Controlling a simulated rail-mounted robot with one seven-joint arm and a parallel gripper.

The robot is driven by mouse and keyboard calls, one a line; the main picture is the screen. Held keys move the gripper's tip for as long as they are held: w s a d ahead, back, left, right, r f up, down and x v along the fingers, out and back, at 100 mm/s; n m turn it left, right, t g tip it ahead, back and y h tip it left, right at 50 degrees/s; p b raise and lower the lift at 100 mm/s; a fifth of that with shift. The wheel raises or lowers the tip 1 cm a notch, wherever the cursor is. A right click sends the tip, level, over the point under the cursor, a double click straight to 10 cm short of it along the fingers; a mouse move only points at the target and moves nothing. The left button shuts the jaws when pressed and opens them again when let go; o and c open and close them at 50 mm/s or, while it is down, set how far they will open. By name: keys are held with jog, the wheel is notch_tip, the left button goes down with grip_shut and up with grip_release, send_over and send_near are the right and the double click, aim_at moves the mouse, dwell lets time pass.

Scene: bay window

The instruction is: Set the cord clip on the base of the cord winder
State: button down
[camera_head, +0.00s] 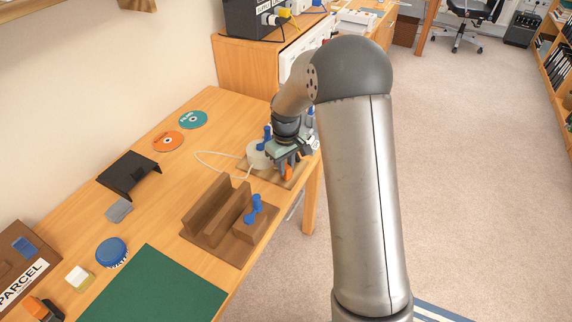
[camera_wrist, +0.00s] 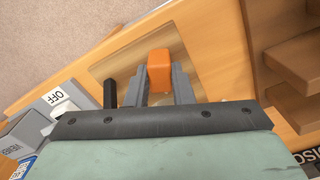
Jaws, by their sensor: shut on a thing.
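The cord winder has a white drum (camera_head: 257,156) with a blue handle (camera_head: 267,138) on a flat wooden base (camera_head: 250,180), near the table's right edge. A white cord (camera_head: 213,154) loops out to its left. My gripper (camera_head: 286,165) is over the right part of the base, shut on the orange cord clip (camera_head: 287,173). In the wrist view the orange cord clip (camera_wrist: 160,70) sits between the grey fingers of my gripper (camera_wrist: 160,85), with the wooden base (camera_wrist: 118,66) behind it. I cannot tell whether the clip touches the base. My gripper hides part of the winder.
A brown stepped wooden block (camera_head: 215,215) with a blue piece (camera_head: 253,209) stands in front of the winder. Two discs (camera_head: 193,119), a black stand (camera_head: 129,174), a blue round lid (camera_head: 112,252) and a green mat (camera_head: 155,288) lie further left. Bare table lies between.

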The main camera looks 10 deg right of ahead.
jog(key=shift+f, duration=0.1)
dwell(0.3)
jog(key=c, duration=1.2)
grip_release()
jog(key=shift+r+p, duration=2.2)
jog(key=shift+r, duration=1.3)
